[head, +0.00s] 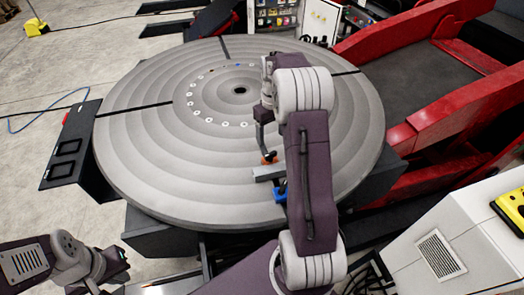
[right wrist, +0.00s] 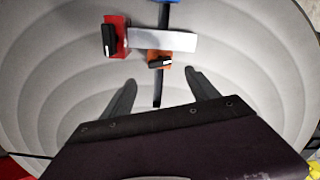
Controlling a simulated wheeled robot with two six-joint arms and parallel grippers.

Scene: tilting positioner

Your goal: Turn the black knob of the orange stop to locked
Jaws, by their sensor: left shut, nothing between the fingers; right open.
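The orange stop (right wrist: 161,74) is on the grey turntable, against the near side of a pale bar (right wrist: 170,39) in the right wrist view. Its black knob (right wrist: 159,61) lies crosswise, slightly tilted, with a pale mark. In the head view the orange stop (head: 269,159) shows small beside the bar (head: 268,173). My right gripper (right wrist: 161,78) is open and empty, its fingers apart on either side below the orange stop; I cannot tell their height above it. My left gripper (head: 112,272) is shut and empty at the lower left, away from the turntable.
A red stop (right wrist: 121,30) with its own black knob (right wrist: 109,40) stands at the bar's left end. A blue stop (right wrist: 169,14) is beyond the bar. The turntable (head: 150,150) is otherwise mostly clear. Red frames (head: 400,40) stand to the right.

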